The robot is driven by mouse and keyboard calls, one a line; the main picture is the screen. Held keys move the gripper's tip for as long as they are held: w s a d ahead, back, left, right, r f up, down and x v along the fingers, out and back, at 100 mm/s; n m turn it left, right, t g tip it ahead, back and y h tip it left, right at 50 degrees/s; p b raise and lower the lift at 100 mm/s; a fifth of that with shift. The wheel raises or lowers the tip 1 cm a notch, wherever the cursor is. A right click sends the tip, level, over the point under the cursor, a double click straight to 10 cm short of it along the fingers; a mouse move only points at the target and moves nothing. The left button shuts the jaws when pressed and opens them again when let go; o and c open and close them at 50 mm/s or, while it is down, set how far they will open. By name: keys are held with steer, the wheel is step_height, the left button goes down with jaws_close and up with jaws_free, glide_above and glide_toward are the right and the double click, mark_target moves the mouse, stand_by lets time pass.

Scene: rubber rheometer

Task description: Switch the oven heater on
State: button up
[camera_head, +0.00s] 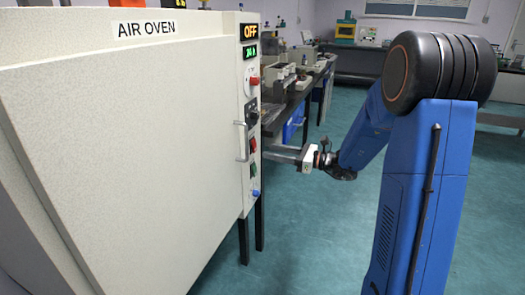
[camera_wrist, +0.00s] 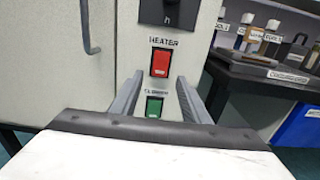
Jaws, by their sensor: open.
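The air oven (camera_head: 110,140) is a large cream cabinet filling the left of the head view. Its control strip carries a red rocker switch (camera_head: 254,145) below a black knob. In the wrist view the red switch (camera_wrist: 160,62) sits under the label HEATER. A green switch (camera_wrist: 154,107) is below it, with a label I cannot read clearly. My gripper (camera_head: 270,152) is beside the strip, pointing at it. In the wrist view my gripper's (camera_wrist: 160,79) two fingers are apart, with the green switch between them and the red switch just above. Contact with the panel cannot be told.
A display (camera_head: 249,31) on the oven reads OFF, with a green readout (camera_head: 249,52) below. A door handle (camera_head: 240,142) stands out left of the switches. A dark bench (camera_head: 290,107) with equipment is behind the oven. Green floor (camera_head: 300,235) is open below my arm.

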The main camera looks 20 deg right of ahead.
mark_target(255, 148)
steer(key=shift+x, duration=2.35)
steer(key=shift+c, duration=0.3)
